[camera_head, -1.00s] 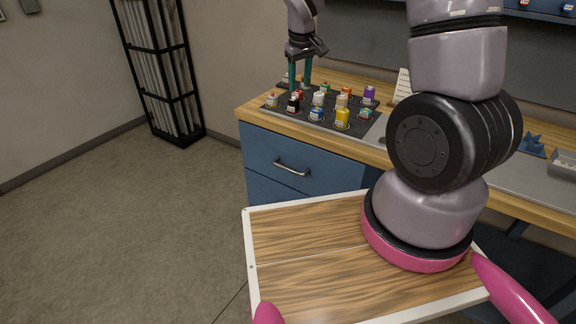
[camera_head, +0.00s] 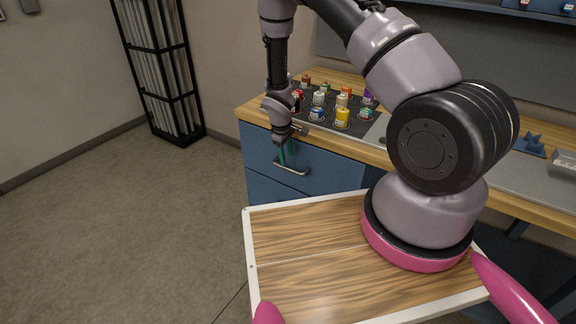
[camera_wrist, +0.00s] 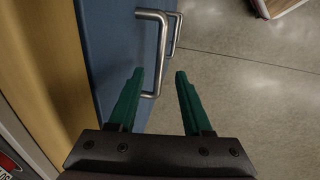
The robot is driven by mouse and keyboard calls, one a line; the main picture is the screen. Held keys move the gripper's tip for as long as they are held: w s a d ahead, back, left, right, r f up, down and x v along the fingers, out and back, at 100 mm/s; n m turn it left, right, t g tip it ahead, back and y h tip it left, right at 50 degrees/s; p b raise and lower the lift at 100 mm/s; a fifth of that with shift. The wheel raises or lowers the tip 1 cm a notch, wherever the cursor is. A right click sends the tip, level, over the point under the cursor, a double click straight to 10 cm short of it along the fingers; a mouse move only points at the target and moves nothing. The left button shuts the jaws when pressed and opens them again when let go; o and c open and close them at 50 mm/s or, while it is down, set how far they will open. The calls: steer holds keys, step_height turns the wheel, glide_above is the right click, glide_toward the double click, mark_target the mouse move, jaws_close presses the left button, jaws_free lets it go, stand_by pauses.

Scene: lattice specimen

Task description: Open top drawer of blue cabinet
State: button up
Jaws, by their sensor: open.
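The blue cabinet (camera_head: 335,172) stands under the wooden worktop. Its top drawer (camera_head: 262,150) is closed and has a silver bar handle (camera_head: 298,170). My gripper (camera_head: 287,152) is in front of the drawer face, pointing down, close to the handle. In the wrist view my gripper (camera_wrist: 158,74) is open with two green fingers spread apart. The top handle (camera_wrist: 162,50) lies just beyond the left fingertip, and its bar reaches toward the gap between the fingers. I cannot tell whether a finger touches it. A second handle (camera_wrist: 178,30) shows beyond it.
Several small coloured bottles stand on a dark mat (camera_head: 372,122) on the worktop (camera_head: 250,113) above the drawer. A black rack (camera_head: 160,70) stands by the wall. The floor (camera_head: 130,220) left of the cabinet is clear.

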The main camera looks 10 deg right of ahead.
mark_target(289, 168)
steer(key=f, duration=0.5)
steer(key=shift+w+d+f, duration=0.15)
steer(key=shift+w+d, duration=0.25)
jaws_close()
stand_by(1.0)
